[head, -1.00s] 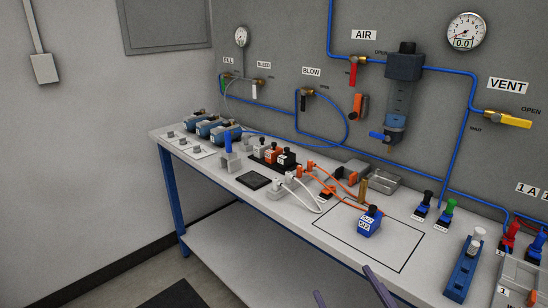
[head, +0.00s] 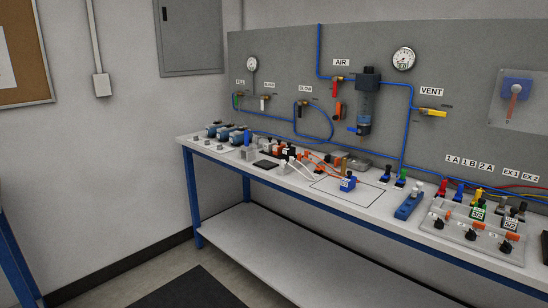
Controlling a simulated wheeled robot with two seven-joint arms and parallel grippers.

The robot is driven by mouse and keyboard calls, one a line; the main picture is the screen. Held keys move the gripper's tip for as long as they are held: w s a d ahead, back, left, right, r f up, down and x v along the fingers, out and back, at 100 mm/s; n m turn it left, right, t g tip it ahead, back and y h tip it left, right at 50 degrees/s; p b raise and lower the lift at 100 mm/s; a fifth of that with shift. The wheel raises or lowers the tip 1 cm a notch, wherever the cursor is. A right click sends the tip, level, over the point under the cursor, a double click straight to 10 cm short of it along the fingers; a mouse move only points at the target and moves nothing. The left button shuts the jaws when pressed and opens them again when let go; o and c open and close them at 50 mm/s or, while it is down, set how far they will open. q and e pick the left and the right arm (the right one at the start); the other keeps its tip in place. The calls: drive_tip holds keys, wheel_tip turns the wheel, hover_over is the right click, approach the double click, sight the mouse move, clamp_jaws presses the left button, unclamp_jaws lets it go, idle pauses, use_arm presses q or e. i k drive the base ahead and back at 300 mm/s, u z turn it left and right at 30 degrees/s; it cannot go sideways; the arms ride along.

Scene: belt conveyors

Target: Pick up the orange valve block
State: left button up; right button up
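On the bench, a small orange block with a dark top (head: 278,149) stands in a row between a pale block and a black block (head: 290,150). It is small in the head view, and its lower part is hard to make out. Another orange and grey piece lies farther right, near the metal tray; I cannot tell what it is. Neither of my grippers is in view.
A blue block (head: 348,184) stands inside a black outline on the white bench (head: 325,204). White and orange cables lie left of it. A clear manifold (head: 470,236) stands at the right. A grey panel with blue tubing rises behind.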

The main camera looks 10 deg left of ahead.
sight(277, 148)
drive_tip(key=u, duration=0.65)
drive_tip(key=i, duration=0.7)
drive_tip(key=u, duration=0.55)
drive_tip(key=i, duration=0.9)
drive_tip(key=z, duration=0.35)
